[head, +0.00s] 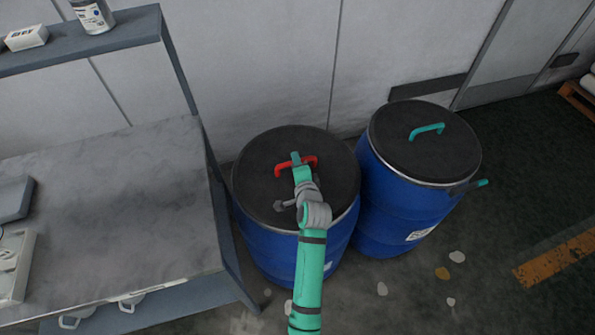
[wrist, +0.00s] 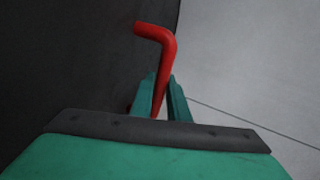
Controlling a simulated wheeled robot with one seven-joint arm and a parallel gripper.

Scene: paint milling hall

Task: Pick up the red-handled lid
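The red-handled lid (head: 262,188) is a round black lid with a red bar handle (head: 310,162). It lies on the left blue drum, its rim level with the drum's top. My gripper (head: 296,160) is at the middle of the handle, above the lid. In the wrist view the handle (wrist: 167,62) runs between the two teal fingers (wrist: 160,92), one on each side and very close to it. Whether the fingers press on the handle cannot be made out. My arm hides part of the lid's front.
A second blue drum (head: 400,205) stands close at the right, its black lid (head: 400,140) bearing a teal handle (head: 427,130). A teal-tipped lever sticks out from its right rim. A grey workbench (head: 120,200) with a shelf (head: 90,47) stands at the left. The wall is close behind.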

